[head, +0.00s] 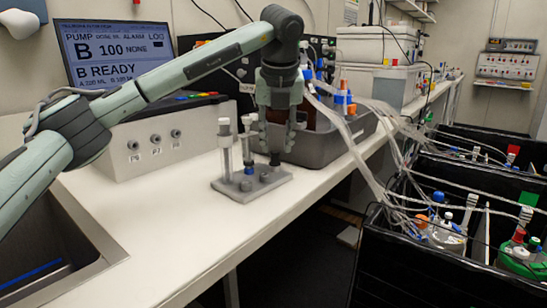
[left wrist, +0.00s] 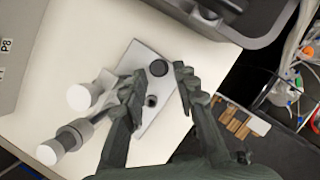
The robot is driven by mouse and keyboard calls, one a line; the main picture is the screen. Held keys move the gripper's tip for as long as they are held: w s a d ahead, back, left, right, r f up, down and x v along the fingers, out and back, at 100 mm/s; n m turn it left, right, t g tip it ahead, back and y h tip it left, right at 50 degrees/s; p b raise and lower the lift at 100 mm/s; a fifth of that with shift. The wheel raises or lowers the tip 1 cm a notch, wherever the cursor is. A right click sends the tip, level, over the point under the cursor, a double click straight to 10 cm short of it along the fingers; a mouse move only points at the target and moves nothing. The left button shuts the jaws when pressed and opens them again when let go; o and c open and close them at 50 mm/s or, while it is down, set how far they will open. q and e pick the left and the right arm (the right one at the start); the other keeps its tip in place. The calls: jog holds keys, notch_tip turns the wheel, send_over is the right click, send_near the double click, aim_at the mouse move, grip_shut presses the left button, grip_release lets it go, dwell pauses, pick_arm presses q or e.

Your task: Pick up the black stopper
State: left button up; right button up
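The black stopper (left wrist: 159,68) shows as a dark round top on the grey stand (left wrist: 165,115) in the left wrist view. In the head view a dark upright piece that looks like the stopper (head: 275,159) shows just under my left gripper (head: 276,146). My left gripper points down over the stand's back right part. In the left wrist view its two fingers (left wrist: 157,74) are apart, one on each side of the stopper, with gaps visible. Contact cannot be made out. The stand (head: 238,192) rests on the white bench. My right gripper is not in view.
Two white-topped upright tubes (head: 226,152) stand at the stand's left, close to my left gripper. A grey tub (head: 325,148) with bottles is right behind. A pump box (head: 150,145) stands at left. The bench front is clear. Black crates (head: 400,240) with tubing are at right.

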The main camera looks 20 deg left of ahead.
aim_at(275, 152)
pick_arm(q)
jog(key=x, duration=0.4)
jog(key=shift+a+f+p, duration=0.15)
jog(key=shift+f+p, duration=0.05)
jog(key=shift+p, duration=0.1)
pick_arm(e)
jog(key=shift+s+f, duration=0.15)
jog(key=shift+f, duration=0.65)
pick_arm(q)
jog(key=shift+c, duration=0.3)
jog(key=c, duration=0.4)
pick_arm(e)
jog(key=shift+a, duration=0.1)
pick_arm(q)
jog(key=shift+r, duration=0.15)
